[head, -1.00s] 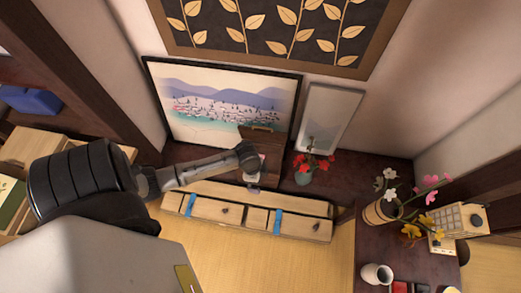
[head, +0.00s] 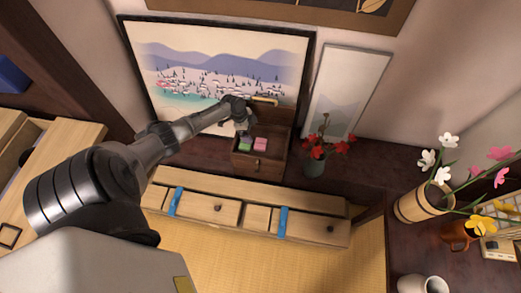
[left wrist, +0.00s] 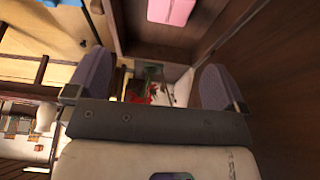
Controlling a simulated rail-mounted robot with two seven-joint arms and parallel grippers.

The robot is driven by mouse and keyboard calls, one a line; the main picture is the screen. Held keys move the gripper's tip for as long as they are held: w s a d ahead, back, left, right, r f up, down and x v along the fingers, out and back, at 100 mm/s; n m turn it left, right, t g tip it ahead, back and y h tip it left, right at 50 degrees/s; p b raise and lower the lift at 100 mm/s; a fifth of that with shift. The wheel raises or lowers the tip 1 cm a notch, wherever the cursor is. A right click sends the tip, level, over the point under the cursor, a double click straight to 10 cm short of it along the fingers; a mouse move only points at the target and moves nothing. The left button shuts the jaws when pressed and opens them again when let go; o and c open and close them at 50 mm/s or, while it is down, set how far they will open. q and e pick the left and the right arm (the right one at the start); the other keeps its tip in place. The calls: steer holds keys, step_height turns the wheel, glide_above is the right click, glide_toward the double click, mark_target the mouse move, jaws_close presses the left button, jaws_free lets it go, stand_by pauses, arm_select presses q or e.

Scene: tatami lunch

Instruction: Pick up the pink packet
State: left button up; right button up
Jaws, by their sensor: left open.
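The pink packet (head: 260,144) lies inside a small open wooden box (head: 256,164) on the dark ledge, at the right of a green packet (head: 245,145). The pink packet also shows at the top edge of the left wrist view (left wrist: 172,10), partly cut off, within dark box walls. My left gripper (head: 243,129) is over the left part of the box, close above the green packet. In the left wrist view, its two fingers (left wrist: 155,84) are spread wide with nothing held between them. My right gripper is not in view.
A vase of red flowers (head: 315,163) stands right of the box. A landscape picture (head: 215,65) and a pale panel (head: 345,90) lean behind. Wooden drawers (head: 210,208) with blue strips are in front. A dark table at right bears flowers and a white cup (head: 420,285).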

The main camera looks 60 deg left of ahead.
arm_select(q)
steer(key=f, duration=0.1)
steer(key=b, duration=0.5)
glide_above(261, 143)
steer(key=s+a, duration=0.1)
steer(key=s, duration=0.1)
step_height(261, 143, down, 6)
steer(key=shift+a+r, duration=0.1)
steer(key=shift+r, duration=0.05)
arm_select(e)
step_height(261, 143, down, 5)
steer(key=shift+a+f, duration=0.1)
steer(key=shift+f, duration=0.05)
arm_select(q)
steer(key=shift+f, duration=0.6)
steer(key=b+x, duration=0.3)
steer(key=x, duration=0.1)
steer(key=shift+w+f+b, duration=0.1)
steer(key=shift+w+b, duration=0.1)
steer(key=shift+b, duration=0.2)
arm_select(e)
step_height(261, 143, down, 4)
arm_select(q)
steer(key=shift+c, duration=0.3)
steer(key=c, duration=0.9)
steer(key=shift+c, duration=0.2)
